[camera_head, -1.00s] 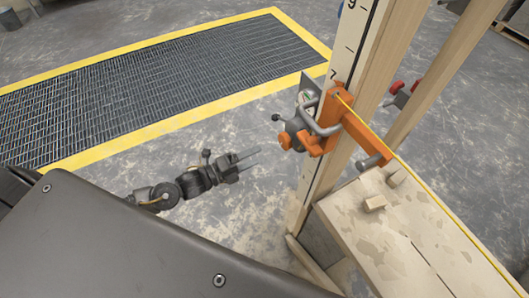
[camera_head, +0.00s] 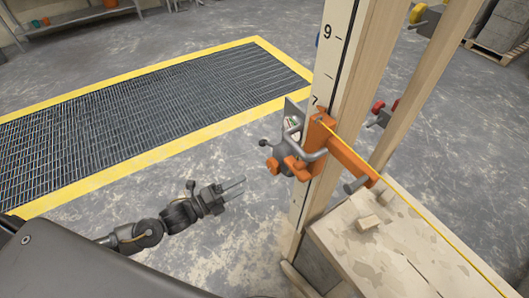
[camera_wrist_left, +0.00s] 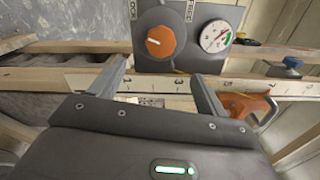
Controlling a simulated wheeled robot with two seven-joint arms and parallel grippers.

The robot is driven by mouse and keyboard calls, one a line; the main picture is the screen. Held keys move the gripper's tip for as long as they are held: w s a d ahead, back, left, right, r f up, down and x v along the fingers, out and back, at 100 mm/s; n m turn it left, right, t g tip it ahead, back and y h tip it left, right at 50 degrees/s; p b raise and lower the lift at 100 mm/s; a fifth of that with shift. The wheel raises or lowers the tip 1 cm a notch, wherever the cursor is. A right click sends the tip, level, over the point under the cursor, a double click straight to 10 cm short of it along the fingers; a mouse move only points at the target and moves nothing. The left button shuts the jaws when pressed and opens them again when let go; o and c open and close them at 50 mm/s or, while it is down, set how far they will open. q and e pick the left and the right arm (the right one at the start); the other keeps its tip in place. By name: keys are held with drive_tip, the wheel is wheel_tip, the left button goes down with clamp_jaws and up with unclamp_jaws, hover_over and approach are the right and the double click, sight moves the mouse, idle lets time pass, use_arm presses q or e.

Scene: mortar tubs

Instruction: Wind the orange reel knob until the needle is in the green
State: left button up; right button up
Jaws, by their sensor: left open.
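The orange reel knob (camera_wrist_left: 160,41) faces my left wrist camera on a dark grey housing, a white pointer mark on its left side. It also shows in the head view (camera_head: 273,166), at the post. The round white gauge (camera_wrist_left: 215,36) sits right of the knob, with a green patch at its lower right. Its needle is too small to place surely against the green. My left gripper (camera_wrist_left: 162,73) is open and empty, its fingers below and either side of the knob in the wrist view. In the head view, my left gripper (camera_head: 243,184) is left of the knob, apart from it. My right gripper is not in view.
An orange clamp (camera_head: 350,160) holds at the numbered wooden post (camera_head: 333,70), with a yellow line running right. Yellow-edged floor grating (camera_head: 170,110) is behind; the floor around my gripper is clear.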

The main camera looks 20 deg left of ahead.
sight(270, 167)
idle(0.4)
use_arm(q)
drive_tip(key=n, duration=0.9)
drive_tip(key=w+n+p, duration=0.1)
drive_tip(key=n, duration=0.9)
drive_tip(key=w+n+p, duration=0.1)
drive_tip(key=n, duration=0.9)
drive_tip(key=shift+d+r, duration=0.2)
drive_tip(key=shift+d, duration=0.2)
drive_tip(key=p+x, duration=0.1)
drive_tip(key=x, duration=0.8)
drive_tip(key=shift+w+d, duration=0.1)
drive_tip(key=shift+w, duration=0.1)
drive_tip(key=shift+w+d, duration=0.5)
drive_tip(key=shift+c, duration=0.4)
